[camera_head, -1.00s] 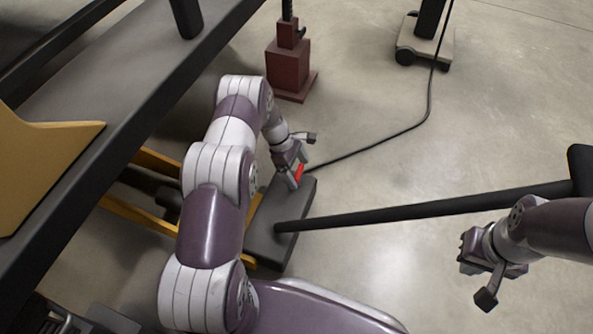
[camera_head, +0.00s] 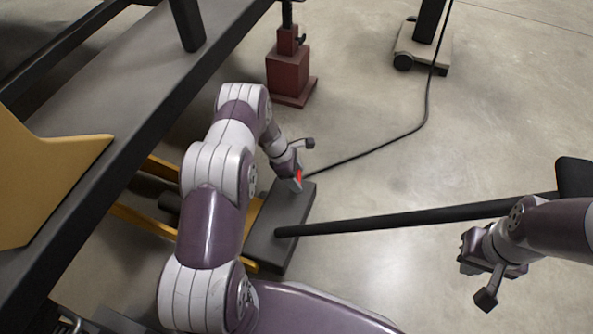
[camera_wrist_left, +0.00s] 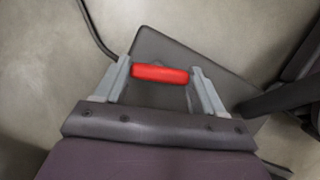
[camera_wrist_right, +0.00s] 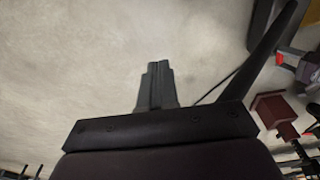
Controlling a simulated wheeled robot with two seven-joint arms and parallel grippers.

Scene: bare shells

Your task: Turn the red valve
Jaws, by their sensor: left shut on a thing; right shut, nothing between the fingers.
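The red valve (camera_wrist_left: 160,73) is a short red bar above a dark grey base box (camera_head: 284,218). In the head view only a small red part of the valve (camera_head: 299,175) shows past my fingers. My left gripper (camera_head: 298,182) is at the box's far end, shut on the valve. In the left wrist view my left fingers (camera_wrist_left: 160,76) are at the two ends of the red bar. My right gripper (camera_head: 466,252) is well to the right, over bare floor. In the right wrist view its fingers (camera_wrist_right: 157,84) are together with nothing between them.
A black pole (camera_head: 400,216) runs from the base box to the right, between my arms. A black cable (camera_head: 395,140) crosses the floor. A dark red jack stand (camera_head: 290,75) stands behind my left arm. A grey platform (camera_head: 95,105) with a yellow part fills the left.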

